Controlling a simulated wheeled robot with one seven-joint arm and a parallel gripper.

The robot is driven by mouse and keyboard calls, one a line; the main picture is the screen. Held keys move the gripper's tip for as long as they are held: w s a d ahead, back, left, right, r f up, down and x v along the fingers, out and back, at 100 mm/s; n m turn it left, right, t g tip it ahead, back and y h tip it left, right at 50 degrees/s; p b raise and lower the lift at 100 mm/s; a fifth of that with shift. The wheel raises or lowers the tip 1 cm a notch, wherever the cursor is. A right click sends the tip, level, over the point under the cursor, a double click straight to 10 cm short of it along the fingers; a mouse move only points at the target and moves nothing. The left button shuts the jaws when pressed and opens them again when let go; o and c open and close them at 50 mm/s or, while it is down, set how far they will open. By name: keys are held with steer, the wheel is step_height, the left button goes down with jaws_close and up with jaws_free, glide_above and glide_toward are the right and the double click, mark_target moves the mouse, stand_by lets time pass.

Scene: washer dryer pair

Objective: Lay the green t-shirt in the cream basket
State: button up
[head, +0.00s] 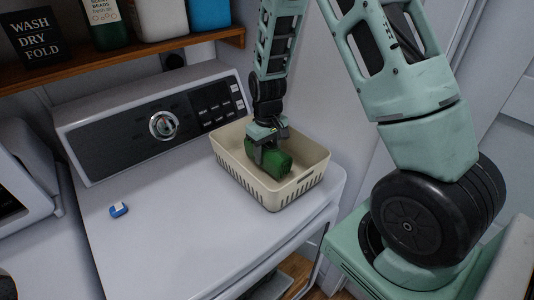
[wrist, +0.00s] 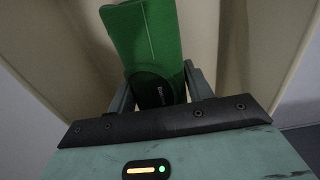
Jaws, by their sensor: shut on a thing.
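The cream basket (head: 237,169) stands on the white machine top, at its right side. The green t-shirt (head: 274,163) is a compact folded bundle inside the basket's walls. My gripper (head: 268,150) reaches down into the basket from above and is shut on the t-shirt. In the wrist view the green t-shirt (wrist: 146,38) sits between my gripper's fingers (wrist: 160,92), with the cream basket wall (wrist: 75,30) around it. I cannot tell whether the t-shirt touches the basket floor.
A small blue and white object (head: 118,210) lies on the machine top (head: 185,225), left of the basket. The control panel (head: 160,122) rises behind. A wooden shelf (head: 150,52) with bottles and a sign (head: 37,37) hangs above. The front middle of the top is clear.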

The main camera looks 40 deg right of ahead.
steer(key=shift+f, duration=0.8)
steer(key=shift+f, duration=0.15)
steer(key=o, duration=1.1)
steer(key=shift+c, duration=0.2)
